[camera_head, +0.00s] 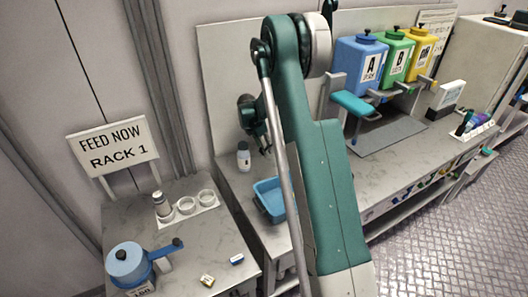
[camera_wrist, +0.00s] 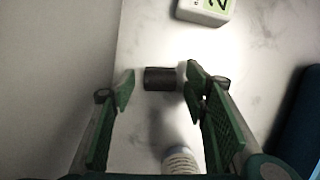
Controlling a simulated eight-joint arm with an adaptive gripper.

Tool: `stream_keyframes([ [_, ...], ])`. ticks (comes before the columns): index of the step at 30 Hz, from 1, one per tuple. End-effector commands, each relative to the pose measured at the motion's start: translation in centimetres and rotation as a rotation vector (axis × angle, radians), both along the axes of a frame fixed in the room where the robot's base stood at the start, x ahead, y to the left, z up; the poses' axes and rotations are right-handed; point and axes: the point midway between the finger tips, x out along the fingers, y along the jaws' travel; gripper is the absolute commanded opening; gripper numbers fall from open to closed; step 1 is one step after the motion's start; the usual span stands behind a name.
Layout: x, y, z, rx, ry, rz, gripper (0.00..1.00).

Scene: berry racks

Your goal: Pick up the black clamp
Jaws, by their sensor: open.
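A small dark cylinder-like thing (camera_wrist: 160,78), which appears to be the black clamp, lies on the pale marbled surface in the wrist view. My gripper (camera_wrist: 159,84) is open, with one green finger on each side of it. The right fingertip is very close to its right end; I cannot tell whether they touch. A gap shows at the left finger. In the head view the clamp cannot be made out, and my arm covers part of the bench there.
A white bottle (camera_head: 243,157) stands near my gripper; a bottle top also shows low in the wrist view (camera_wrist: 180,160). A white box with a green label (camera_wrist: 205,10) lies beyond the clamp. A blue tray (camera_head: 262,203) and coloured canisters (camera_head: 361,62) share the bench.

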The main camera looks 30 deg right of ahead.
Motion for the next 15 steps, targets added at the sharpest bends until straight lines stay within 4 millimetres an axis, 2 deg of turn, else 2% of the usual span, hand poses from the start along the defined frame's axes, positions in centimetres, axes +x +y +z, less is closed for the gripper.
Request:
stream_keyframes([
  [1, 0.00, 0.00, 0.01, 0.000, 0.000, 0.000, 0.42],
  [6, 0.00, 0.00, 0.01, 0.000, 0.000, 0.000, 0.22],
  [15, 0.00, 0.01, 0.02, 0.000, 0.000, 0.000, 0.22],
])
